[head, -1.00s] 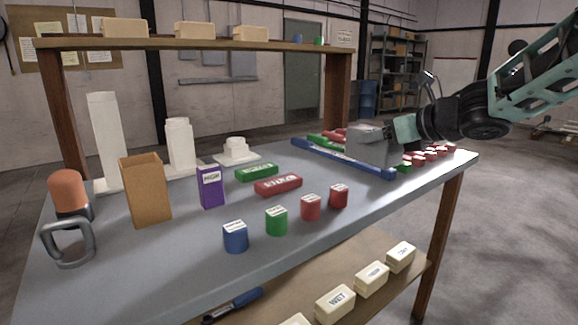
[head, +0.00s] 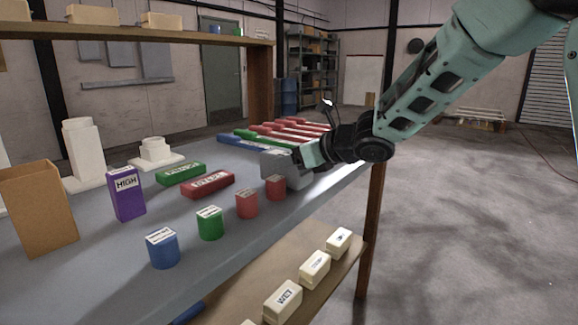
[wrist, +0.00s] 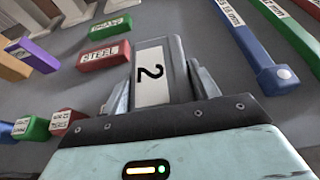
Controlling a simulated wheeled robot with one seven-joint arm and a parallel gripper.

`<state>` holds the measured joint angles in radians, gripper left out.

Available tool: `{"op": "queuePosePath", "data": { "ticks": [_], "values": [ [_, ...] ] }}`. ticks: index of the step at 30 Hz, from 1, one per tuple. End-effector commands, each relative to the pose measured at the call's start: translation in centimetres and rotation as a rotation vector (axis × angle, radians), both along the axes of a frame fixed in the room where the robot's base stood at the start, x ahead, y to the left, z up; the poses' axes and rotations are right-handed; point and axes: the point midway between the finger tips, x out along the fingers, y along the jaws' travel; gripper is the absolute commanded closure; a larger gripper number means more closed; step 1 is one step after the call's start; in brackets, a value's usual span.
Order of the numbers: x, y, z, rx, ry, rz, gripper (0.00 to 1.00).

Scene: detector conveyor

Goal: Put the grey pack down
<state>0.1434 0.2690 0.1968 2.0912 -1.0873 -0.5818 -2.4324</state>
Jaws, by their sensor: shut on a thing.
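The grey pack (head: 275,165) is in my gripper (head: 300,158), above or on the right part of the grey table (head: 120,262). In the wrist view the pack (wrist: 178,62) carries a white label with a black "2". The jaws (wrist: 158,95) are shut on it from both sides. In the head view the pack appears just behind the small red blocks and in front of the long bars. I cannot tell whether its underside touches the tabletop; the gripper and the blocks hide part of it.
Red (head: 208,184) and green (head: 181,173) labelled bricks lie left of the pack. Small red (head: 247,203), green (head: 209,223) and blue (head: 162,248) blocks stand in front. A long blue bar (head: 254,146) lies behind. A purple box (head: 126,194) stands farther left.

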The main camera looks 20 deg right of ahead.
Motion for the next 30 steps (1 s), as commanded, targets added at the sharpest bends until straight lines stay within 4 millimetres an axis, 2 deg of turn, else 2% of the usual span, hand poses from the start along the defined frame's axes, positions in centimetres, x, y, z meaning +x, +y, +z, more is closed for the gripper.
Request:
{"op": "queuePosePath", "data": {
  "ticks": [2,8,9,11,23,30],
  "values": [
    [0.0,0.0,-0.6,0.002,-0.001,0.000,0.76],
    [0.0,0.0,-0.6,0.001,-0.003,0.000,0.76],
    [0.0,0.0,-0.7,0.000,0.000,0.000,0.35],
    [0.0,0.0,-0.7,0.000,0.000,0.000,0.18],
    [-0.5,-0.4,-0.2,0.000,-0.003,-0.001,0.18],
    [-3.8,-2.9,1.6,-0.002,-0.004,-0.004,0.18]
  ]
}}
